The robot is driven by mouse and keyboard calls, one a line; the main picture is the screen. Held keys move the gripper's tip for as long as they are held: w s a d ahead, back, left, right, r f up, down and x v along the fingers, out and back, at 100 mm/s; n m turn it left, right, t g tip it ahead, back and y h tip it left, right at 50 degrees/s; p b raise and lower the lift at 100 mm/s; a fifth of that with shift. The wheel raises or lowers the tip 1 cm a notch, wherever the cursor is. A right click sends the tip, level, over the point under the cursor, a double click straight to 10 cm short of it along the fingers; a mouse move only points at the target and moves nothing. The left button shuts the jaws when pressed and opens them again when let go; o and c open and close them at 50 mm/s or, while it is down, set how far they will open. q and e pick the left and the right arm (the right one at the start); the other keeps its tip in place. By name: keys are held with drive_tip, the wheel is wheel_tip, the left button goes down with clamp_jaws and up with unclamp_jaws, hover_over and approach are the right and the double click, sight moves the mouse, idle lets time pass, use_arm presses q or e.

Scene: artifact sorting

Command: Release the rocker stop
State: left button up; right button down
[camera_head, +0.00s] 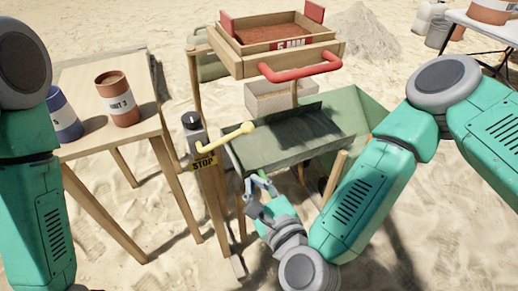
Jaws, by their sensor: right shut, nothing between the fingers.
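The rocker stop shows as a yellow lever (226,138) on a wooden post, sloping up to the right from its pivot. A yellow-and-black STOP label (204,164) sits just below it. My right gripper (260,182) is below and to the right of the lever, near the front edge of the green trough. Its fingers look closed and empty, apart from the lever. Whether they touch the bar beside them I cannot tell. My left arm shows at the left edge; its gripper is out of view.
A wooden sieve box (272,62) with a red handle (301,67) stands above the green trough (262,145). A table (82,80) at left holds a brown pot (118,99) and a blue pot (64,115). Sand lies open in front.

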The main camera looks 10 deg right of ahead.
drive_tip(key=shift+w+d+r+m+t+h, duration=0.2)
drive_tip(key=shift+d+r+m+t+h, duration=0.2)
drive_tip(key=shift+m, duration=0.4)
drive_tip(key=shift+w+a, duration=0.1)
drive_tip(key=b+x, duration=0.2)
drive_tip(key=x, duration=0.8)
drive_tip(key=shift+s+a+r, duration=0.15)
drive_tip(key=shift+s+r, duration=0.05)
drive_tip(key=shift+r, duration=0.4)
drive_tip(key=shift+s+a+r, duration=0.15)
drive_tip(key=shift+s+r, duration=0.1)
drive_tip(key=shift+r, duration=0.35)
drive_tip(key=shift+s+a+r, duration=0.15)
drive_tip(key=shift+s+r, duration=0.05)
drive_tip(key=shift+r, duration=0.45)
drive_tip(key=shift+w, duration=0.1)
